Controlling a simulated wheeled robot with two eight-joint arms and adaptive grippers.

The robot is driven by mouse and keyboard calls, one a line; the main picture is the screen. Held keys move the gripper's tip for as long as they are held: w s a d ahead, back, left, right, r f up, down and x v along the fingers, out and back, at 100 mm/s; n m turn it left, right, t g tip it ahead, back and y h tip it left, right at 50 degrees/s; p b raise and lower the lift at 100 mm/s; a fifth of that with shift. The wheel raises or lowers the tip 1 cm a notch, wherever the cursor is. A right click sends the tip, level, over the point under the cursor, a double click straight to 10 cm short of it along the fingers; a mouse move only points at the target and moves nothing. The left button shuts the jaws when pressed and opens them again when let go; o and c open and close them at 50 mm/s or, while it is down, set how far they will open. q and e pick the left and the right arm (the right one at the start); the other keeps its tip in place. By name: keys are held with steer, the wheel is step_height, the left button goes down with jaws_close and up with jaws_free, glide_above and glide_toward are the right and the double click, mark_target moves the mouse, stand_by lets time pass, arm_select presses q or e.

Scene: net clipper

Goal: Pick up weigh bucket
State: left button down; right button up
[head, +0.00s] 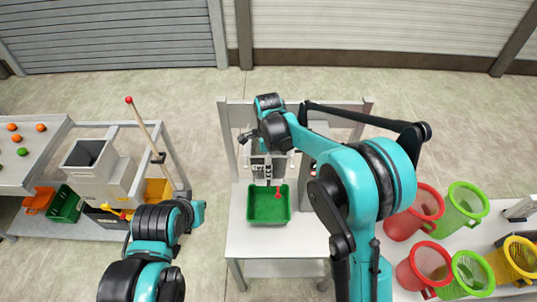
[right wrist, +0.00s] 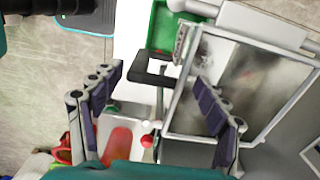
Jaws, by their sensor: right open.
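An open-topped metal box with a pale rim (right wrist: 268,42), which looks like the weigh bucket, fills the right of the right wrist view. A black bar handle (right wrist: 152,78) sticks out at its left. My right gripper (right wrist: 158,112) is open, its fingers spread either side of the handle's lower area; the right finger overlaps the box in the picture. I cannot tell whether it touches. In the head view my right arm reaches over the central table and hides part of the machine there. My left arm is at the lower left; its fingers do not show.
A green tray (head: 268,206) lies on the white central table (head: 245,240). At right are red baskets (head: 412,222) and green baskets (head: 462,212). At left stands a grey-white machine (head: 95,165) with crates. Open floor lies behind the tables.

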steer(key=f, duration=0.2)
steer(key=f+p, duration=0.1)
steer(key=f, duration=0.4)
steer(key=shift+s+d+f+p, duration=0.3)
steer(key=shift+s+f+p, duration=0.05)
steer(key=c, duration=1.7)
steer(key=shift+r, duration=0.1)
